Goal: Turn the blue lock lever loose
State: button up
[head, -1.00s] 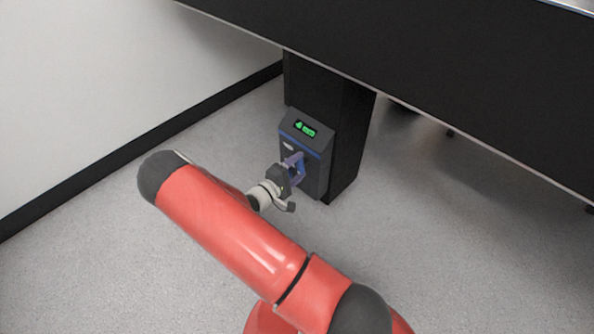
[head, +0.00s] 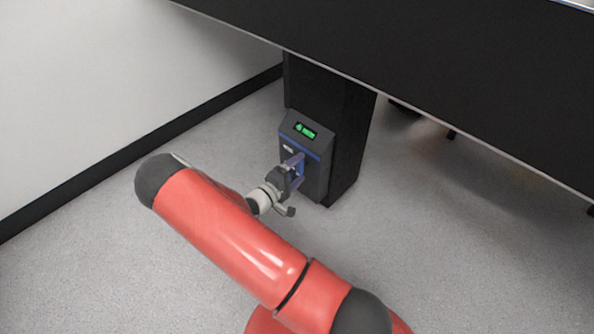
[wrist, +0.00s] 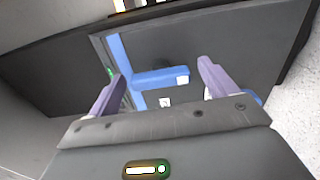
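The blue lock lever (wrist: 158,79) shows in the wrist view as a short blue bar with a pale mark near its right end. It sits on the face of a dark control box (head: 317,172) fixed to a black column. My gripper (wrist: 160,72) is open, with one purple finger on each side of the lever and visible gaps between them. In the head view my gripper (head: 299,170) is right at the front of the box and mostly hides the lever. I cannot tell how deep the fingers reach.
A green-lit display (head: 305,130) is on the top of the box. The black column (head: 352,140) stands under a large dark tabletop (head: 430,70). A pale wall (head: 90,80) is at the left. The grey floor (head: 440,240) is clear around the column.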

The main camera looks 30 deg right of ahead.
jog(key=v, duration=0.7)
jog(key=shift+a, duration=0.35)
jog(key=shift+s+r, duration=0.1)
